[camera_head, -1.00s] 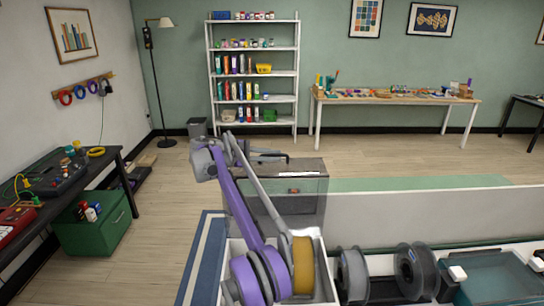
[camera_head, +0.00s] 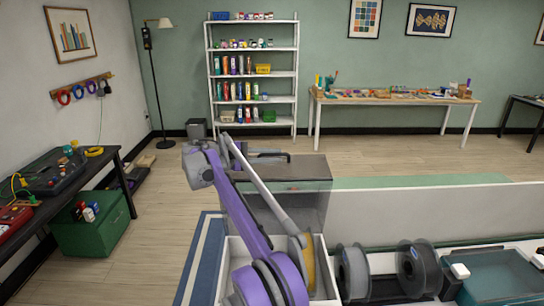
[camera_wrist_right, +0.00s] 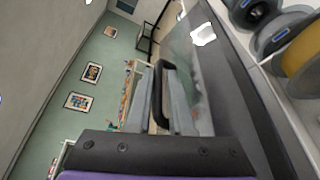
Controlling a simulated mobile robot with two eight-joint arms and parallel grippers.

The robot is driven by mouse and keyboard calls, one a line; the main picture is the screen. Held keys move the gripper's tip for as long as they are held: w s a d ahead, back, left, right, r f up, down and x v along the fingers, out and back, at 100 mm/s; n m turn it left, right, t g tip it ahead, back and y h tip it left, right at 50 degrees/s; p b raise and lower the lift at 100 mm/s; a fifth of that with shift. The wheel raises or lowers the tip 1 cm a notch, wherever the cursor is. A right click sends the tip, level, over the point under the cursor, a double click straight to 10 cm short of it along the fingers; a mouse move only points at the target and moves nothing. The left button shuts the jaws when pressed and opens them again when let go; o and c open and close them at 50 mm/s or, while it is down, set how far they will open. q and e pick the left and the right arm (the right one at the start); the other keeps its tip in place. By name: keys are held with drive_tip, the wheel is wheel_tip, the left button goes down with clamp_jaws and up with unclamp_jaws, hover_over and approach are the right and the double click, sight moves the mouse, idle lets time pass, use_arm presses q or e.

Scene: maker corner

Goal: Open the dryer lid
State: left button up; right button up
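The dryer is a white open box (camera_head: 326,301) at the bottom of the head view, with filament spools inside. Its smoky see-through lid (camera_head: 302,207) stands raised behind the spools, its dark edge up. In the right wrist view the lid (camera_wrist_right: 214,75) lies along the fingers, and a black handle (camera_wrist_right: 158,95) shows between them. My right gripper (camera_head: 284,157) reaches to the lid's top edge and appears shut on the handle; the wrist view shows its grey fingers (camera_wrist_right: 160,105) on both sides. Contact is partly hidden. My left gripper is not in view.
A yellow spool (camera_head: 309,265) and dark spools (camera_head: 414,268) sit low in front. A white panel (camera_head: 430,213) runs behind them to the right. The floor behind the lid is clear.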

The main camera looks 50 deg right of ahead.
idle(0.3)
drive_tip(key=r+p, duration=0.1)
drive_tip(key=r, duration=0.1)
hover_over(237, 174)
drive_tip(key=shift+f, duration=0.1)
idle(0.6)
